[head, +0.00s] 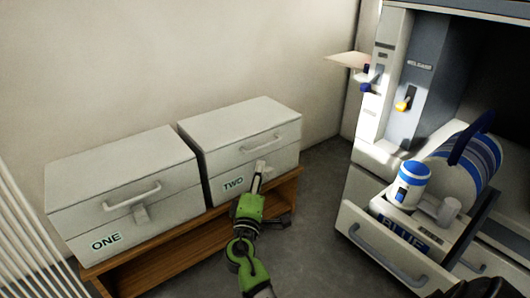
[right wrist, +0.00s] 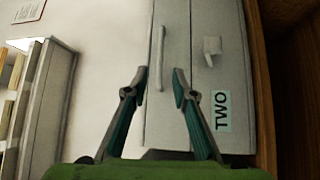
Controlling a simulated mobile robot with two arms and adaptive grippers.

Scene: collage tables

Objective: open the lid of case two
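Case two (head: 225,163) is a white box with a shut lid (head: 240,118), standing on a low wooden shelf. A bar handle (head: 262,143) is on the lid's front, with a small latch (head: 261,166) below it and a "TWO" label (head: 233,185). My green right gripper (head: 257,188) is in front of the case and partly hides its lower front. In the right wrist view the right gripper (right wrist: 160,78) is open and empty. The handle (right wrist: 160,58) shows between and beyond its fingertips; the latch (right wrist: 212,48) is to the right. My left gripper is not in view.
Case one (head: 75,215), also shut, stands left of case two on the wooden shelf (head: 190,243). At right, a grey-white cabinet has an open drawer (head: 385,250) holding a blue-and-white bottle (head: 409,183) and a striped roll (head: 470,165). Grey floor (head: 325,185) lies between.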

